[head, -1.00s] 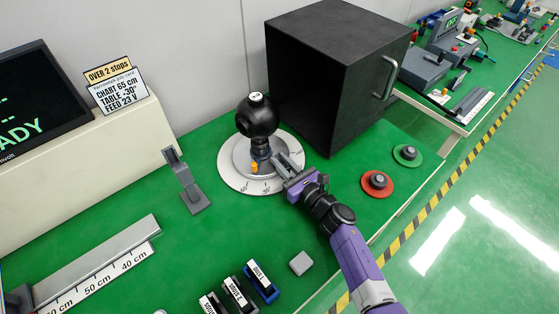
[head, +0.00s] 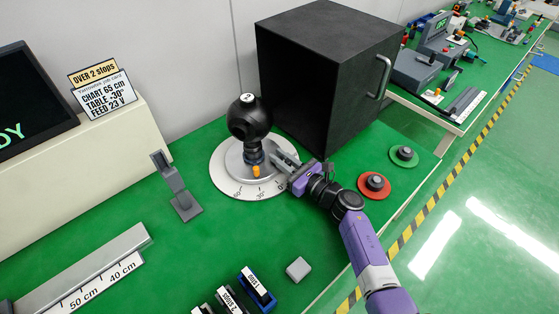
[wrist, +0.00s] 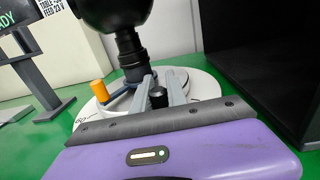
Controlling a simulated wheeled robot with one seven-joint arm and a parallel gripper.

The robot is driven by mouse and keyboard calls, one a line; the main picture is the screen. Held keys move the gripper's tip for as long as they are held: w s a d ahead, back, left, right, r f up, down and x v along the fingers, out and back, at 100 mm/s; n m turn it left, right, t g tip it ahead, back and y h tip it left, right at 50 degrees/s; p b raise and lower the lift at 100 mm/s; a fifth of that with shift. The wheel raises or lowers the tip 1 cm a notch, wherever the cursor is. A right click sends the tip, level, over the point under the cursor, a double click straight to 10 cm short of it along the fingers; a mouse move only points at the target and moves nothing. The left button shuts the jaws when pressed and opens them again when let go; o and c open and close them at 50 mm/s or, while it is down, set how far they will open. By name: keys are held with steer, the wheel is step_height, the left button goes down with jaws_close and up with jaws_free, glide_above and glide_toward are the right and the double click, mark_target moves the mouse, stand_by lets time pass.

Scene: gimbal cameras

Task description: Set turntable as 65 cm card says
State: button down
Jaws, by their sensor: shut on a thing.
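The turntable (head: 222,180) is a white dial with angle marks around its near rim. A black ball-shaped gimbal camera (head: 250,120) stands on its grey centre. An orange peg (head: 256,171) sticks up at the front, roughly in line with the 30 mark; it also shows in the wrist view (wrist: 99,91). My gripper (head: 275,157) reaches in from the right, low over the dial. In the wrist view its fingers are shut on a small black knob (wrist: 158,97) beside the post. The job card (head: 106,97) reads chart 65 cm, table -30°, feed 23 V.
A large black box (head: 315,85) stands just behind and right of the dial. A grey stand (head: 177,185) is to the left, with a cm rail (head: 85,275) nearer. Red (head: 374,186) and green (head: 404,156) round buttons lie right of my arm. Labelled blocks lie in front.

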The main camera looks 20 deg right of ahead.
mark_target(290, 165)
stand_by(0.5)
steer(key=c, duration=1.3)
jaws_free()
steer(key=v, duration=0.7)
steer(key=shift+s+d, duration=0.1)
steer(key=shift+s, duration=0.2)
